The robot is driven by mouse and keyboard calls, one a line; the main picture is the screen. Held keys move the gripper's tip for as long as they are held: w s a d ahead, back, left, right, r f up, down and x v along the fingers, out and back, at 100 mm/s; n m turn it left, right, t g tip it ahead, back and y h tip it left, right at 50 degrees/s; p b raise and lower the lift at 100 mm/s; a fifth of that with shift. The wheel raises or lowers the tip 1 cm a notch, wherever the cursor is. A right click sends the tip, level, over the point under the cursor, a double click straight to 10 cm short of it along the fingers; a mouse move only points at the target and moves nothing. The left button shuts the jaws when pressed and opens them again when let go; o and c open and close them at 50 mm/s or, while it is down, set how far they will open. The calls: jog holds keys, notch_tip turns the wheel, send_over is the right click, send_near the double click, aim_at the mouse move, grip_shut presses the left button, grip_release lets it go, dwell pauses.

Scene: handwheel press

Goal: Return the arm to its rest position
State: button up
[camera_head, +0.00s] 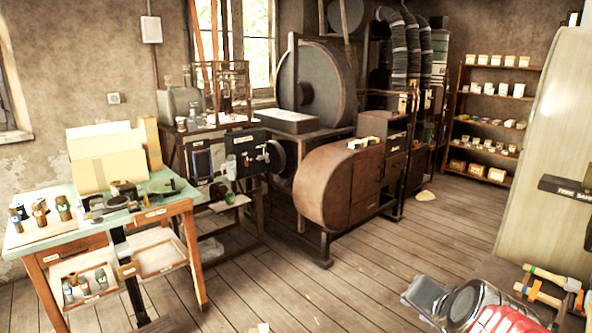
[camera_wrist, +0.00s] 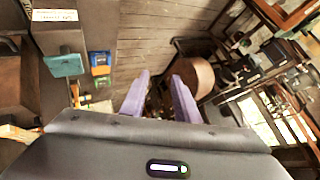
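My gripper (camera_wrist: 160,76) shows in the wrist view as two purple fingers. They stand apart with a gap between them, and nothing is held in the gap. Beyond the fingers I see plank floor and a rounded brown cabinet (camera_wrist: 199,76), with the cabinet behind the right finger. I cannot make out my gripper in the head view.
A teal-topped bench (camera_head: 88,236) with boxes and tools stands at left. The rounded brown cabinet (camera_head: 337,187) and a large wheel machine (camera_head: 318,85) stand mid-room. Shelves (camera_head: 460,110) stand at back right. A pale cabinet (camera_head: 545,140) blocks the right. Plank floor (camera_head: 400,240) is open centrally.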

jog(key=s+a+f+n+g, duration=0.1)
jog(key=s+a+n+g, duration=0.1)
jog(key=s+a+n, duration=0.2)
jog(key=s+a+n+g, duration=0.2)
jog(key=s+a+n, duration=0.2)
jog(key=s, duration=0.7)
jog(key=shift+a+f+n+y, duration=0.3)
jog(key=shift+f+n+y, duration=0.05)
jog(key=shift+n+y, duration=0.05)
